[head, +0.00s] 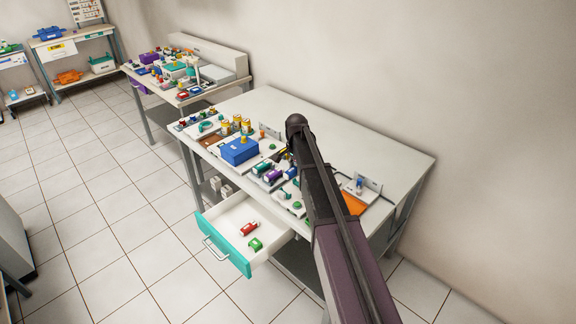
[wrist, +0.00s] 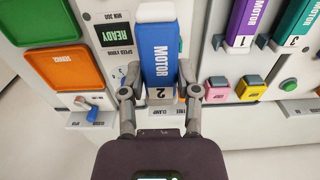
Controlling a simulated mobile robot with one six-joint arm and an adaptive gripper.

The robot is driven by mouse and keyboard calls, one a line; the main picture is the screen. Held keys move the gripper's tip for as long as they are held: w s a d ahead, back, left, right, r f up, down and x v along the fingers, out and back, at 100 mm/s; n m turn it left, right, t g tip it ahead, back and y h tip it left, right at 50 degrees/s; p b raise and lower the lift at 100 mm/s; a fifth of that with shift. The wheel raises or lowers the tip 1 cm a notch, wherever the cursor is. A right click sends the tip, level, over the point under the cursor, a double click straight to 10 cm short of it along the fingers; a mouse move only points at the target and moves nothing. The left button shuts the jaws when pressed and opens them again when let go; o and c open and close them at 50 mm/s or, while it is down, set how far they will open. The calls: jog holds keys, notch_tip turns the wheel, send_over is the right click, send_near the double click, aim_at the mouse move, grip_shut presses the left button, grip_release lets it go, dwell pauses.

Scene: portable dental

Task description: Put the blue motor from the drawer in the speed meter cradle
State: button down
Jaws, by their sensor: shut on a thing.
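The blue motor (wrist: 156,50), labelled MOTOR 2, is between the two fingers of my gripper (wrist: 157,80) in the wrist view. The gripper is shut on it. The motor lies over a pale panel beside the speed meter (wrist: 113,33), whose green screen reads READY. A FREE CLAMP label (wrist: 163,111) shows below the motor. The cradle under the motor is mostly hidden, so I cannot tell whether the motor touches it. In the head view my arm hides the gripper and motor. The teal-fronted drawer (head: 225,254) is open; a red piece (head: 249,226) and a green piece (head: 255,244) lie inside.
Purple (wrist: 244,25) and teal (wrist: 294,25) motors stand to the right in the wrist view, near pink (wrist: 217,91) and yellow (wrist: 250,90) buttons. Green (wrist: 52,20) and orange (wrist: 65,67) trays lie left. A blue box (head: 240,151) stands on the bench.

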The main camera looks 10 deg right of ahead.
aim_at(293, 190)
jog(key=shift+a, duration=0.3)
jog(key=shift+f, duration=0.1)
jog(key=shift+f+b, duration=0.15)
jog(key=shift+b, duration=0.15)
jog(key=shift+f+b, duration=3.25)
jog(key=shift+f, duration=0.1)
jog(key=shift+c, duration=1.3)
grip_release()
jog(key=shift+r, duration=0.25)
